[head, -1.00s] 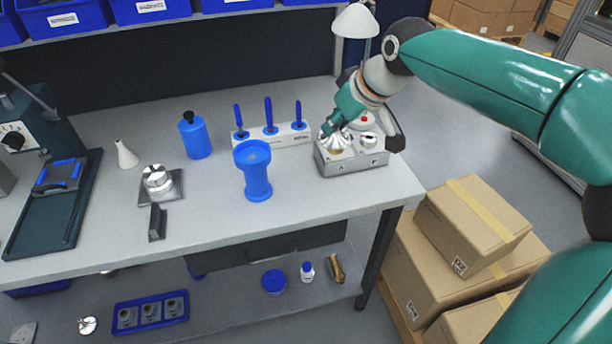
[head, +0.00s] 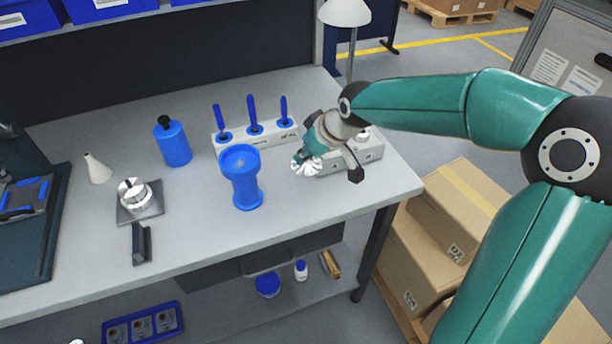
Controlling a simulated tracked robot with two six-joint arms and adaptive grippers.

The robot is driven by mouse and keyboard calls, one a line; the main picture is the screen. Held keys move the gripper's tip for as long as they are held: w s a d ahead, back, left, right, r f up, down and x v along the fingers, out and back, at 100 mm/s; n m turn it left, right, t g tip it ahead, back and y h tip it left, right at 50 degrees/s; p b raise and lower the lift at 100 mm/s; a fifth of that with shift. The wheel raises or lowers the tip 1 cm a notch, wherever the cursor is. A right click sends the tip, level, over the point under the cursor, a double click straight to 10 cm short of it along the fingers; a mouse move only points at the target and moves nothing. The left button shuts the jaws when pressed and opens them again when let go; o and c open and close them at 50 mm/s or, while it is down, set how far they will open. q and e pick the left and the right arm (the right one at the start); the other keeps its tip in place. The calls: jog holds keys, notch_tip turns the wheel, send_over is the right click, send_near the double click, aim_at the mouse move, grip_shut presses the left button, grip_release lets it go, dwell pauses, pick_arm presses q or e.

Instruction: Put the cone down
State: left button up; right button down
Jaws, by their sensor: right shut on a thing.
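My right gripper (head: 310,151) is shut on a small shiny silver part (head: 306,166), which I take to be the cone. It holds the part at the left front of the grey block (head: 362,155), between that block and the blue pedestal cup (head: 240,177). The fingers hide part of the cone, and I cannot tell whether it touches the bench. The gripper and wrist cover much of the grey block. My left gripper is not in view.
On the bench (head: 200,235) are a blue bottle (head: 172,146), a rack with blue-handled tools (head: 256,135), a white conical flask-like piece (head: 97,169) and a silver part on a dark plate (head: 133,193). Cardboard boxes (head: 455,215) stand at right.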

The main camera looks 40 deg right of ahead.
jog(key=shift+f, duration=3.55)
jog(key=shift+f, duration=0.1)
jog(key=c, duration=1.2)
grip_release()
jog(key=shift+o, duration=0.2)
jog(key=v, duration=1.2)
